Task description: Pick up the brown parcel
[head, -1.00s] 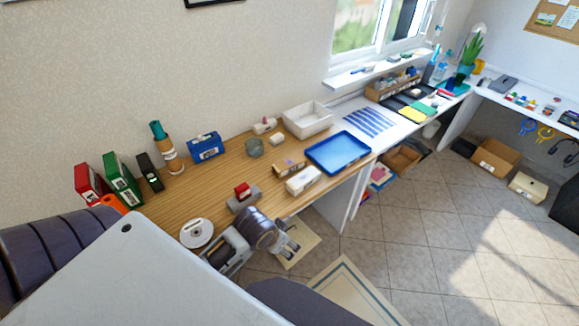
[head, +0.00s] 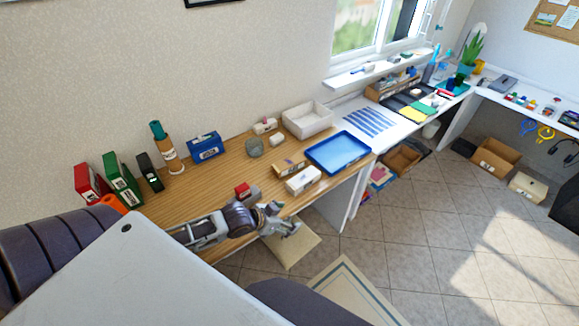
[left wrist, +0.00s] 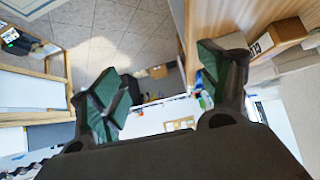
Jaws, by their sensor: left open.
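The brown parcel (head: 290,169) is a small box lying on the wooden desk, just behind a white box. In the left wrist view a brown box with dark print (left wrist: 270,38), apparently the parcel, shows at the upper right beside the right-hand finger. My left gripper (head: 284,221) is at the desk's front edge, nearer than the parcel and apart from it. It is open and empty, its two green-padded fingers (left wrist: 160,80) spread in the left wrist view. My right gripper is not in view.
The white box (head: 303,180) stands between my left gripper and the parcel. A blue tray (head: 338,153) lies right of the parcel, and a white bin (head: 307,118) stands behind. A red item (head: 243,189) sits close behind my left arm. Bare wood (head: 215,180) lies left of the parcel.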

